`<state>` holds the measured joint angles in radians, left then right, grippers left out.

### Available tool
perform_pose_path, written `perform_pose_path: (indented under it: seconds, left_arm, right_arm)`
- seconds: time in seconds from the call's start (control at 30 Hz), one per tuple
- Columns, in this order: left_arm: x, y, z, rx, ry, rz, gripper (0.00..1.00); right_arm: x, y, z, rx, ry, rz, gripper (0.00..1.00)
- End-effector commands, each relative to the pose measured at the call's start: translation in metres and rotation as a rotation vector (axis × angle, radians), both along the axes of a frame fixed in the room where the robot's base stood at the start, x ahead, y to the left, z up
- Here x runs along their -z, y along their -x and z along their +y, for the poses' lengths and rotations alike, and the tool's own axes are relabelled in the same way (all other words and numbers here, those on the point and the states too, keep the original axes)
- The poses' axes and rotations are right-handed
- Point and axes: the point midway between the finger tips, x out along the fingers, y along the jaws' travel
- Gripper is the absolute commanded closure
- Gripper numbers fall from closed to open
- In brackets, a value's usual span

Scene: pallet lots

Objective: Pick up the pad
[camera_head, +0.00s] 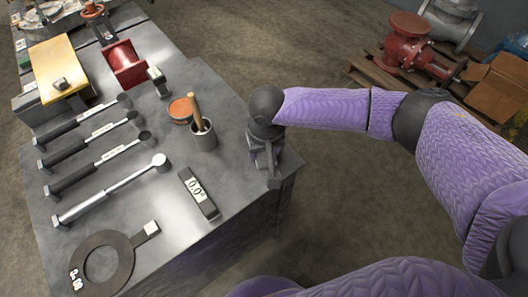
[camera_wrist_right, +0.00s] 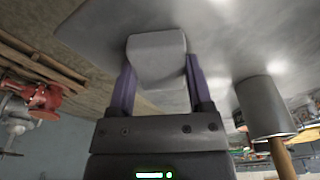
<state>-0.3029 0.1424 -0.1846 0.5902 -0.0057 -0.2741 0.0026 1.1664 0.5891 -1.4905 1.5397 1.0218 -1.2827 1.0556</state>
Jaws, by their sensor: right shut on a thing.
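The pad (camera_wrist_right: 156,58) is a light grey block with rounded edges, between the two fingers of my right gripper in the right wrist view. My right gripper (camera_wrist_right: 160,75) is shut on it, one finger on each side. In the head view my right gripper (camera_head: 265,168) points down at the right edge of the grey workbench (camera_head: 225,120), and my wrist mostly hides the pad there. I cannot tell whether the pad touches the bench top. My left gripper is not in view.
A metal cup (camera_head: 203,136) with a wooden-handled tool stands left of my right gripper. A digital level (camera_head: 199,192), several torque wrenches (camera_head: 110,190), an orange-brown tin (camera_head: 181,110) and a ring gauge (camera_head: 103,262) lie on the bench. A pallet (camera_head: 378,76) with red valves is behind right.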

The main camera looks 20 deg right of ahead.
Motion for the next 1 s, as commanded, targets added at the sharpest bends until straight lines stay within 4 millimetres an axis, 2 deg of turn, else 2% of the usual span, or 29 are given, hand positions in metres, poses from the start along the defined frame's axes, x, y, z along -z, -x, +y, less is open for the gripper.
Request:
perform_pose_path:
  seconds: [0.03,0.13,0.27,0.33,0.6,0.7,0.8,1.0]
  left_arm:
    - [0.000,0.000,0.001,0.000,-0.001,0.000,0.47]
    - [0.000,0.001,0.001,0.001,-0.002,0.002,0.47]
    - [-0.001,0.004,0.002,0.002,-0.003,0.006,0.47]
    - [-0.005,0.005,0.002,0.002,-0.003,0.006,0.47]
    - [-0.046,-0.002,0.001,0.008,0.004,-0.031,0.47]
    - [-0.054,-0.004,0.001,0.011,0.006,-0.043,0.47]
    - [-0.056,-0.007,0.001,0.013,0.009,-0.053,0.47]
    - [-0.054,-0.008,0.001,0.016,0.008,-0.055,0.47]
  right_arm:
    - [0.000,0.000,0.000,0.000,0.000,0.000,0.78]
    - [0.000,0.000,0.000,0.000,0.000,0.000,1.00]
    - [0.000,0.000,0.000,0.000,0.000,0.000,1.00]
    - [-0.006,0.000,0.000,0.001,0.000,-0.001,1.00]
    - [-0.079,-0.001,0.000,0.000,-0.002,-0.005,1.00]
    - [-0.095,-0.001,0.000,0.000,-0.001,-0.004,1.00]
    - [-0.101,0.000,0.000,0.000,0.000,-0.001,1.00]
    - [-0.100,0.000,0.000,0.000,0.000,0.000,1.00]
